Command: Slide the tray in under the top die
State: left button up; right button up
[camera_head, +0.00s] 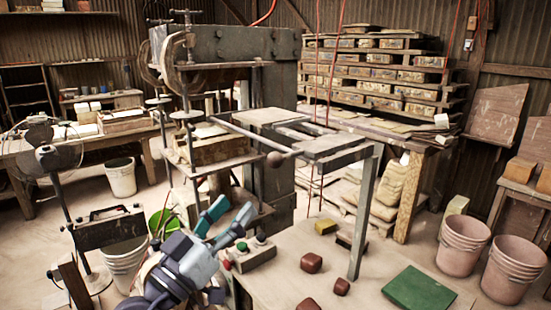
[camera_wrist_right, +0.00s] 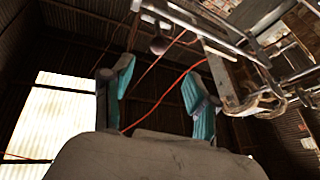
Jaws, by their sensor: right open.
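The press (camera_head: 230,50) stands left of centre, a dark metal frame with round wheels at its upper left. A brownish block (camera_head: 210,150) sits on its left platform; I cannot tell whether this is the tray. A flat plate (camera_head: 335,146) lies on rails at the right. The top die is not clearly distinguishable. A ball knob (camera_head: 275,159) shows by the rails, and also in the wrist view (camera_wrist_right: 160,45). My right gripper (camera_head: 233,207), also in the wrist view (camera_wrist_right: 158,84), is open and empty, below and left of the knob, teal fingers apart. My left gripper is not in view.
A control box with buttons (camera_head: 250,255) is just right of my right gripper. Reddish blocks (camera_head: 311,263) and a green slab (camera_head: 418,290) lie on the front surface. A metal leg (camera_head: 363,215) holds up the rails. Pink buckets (camera_head: 464,245) stand at the right.

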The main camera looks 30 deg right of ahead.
aim_at(270, 166)
jog(key=p+x, duration=0.6)
jog(key=x, duration=0.7)
jog(key=shift+s+r, duration=0.1)
jog(key=shift+r, duration=0.05)
jog(key=shift+d, duration=0.35)
grip_shut()
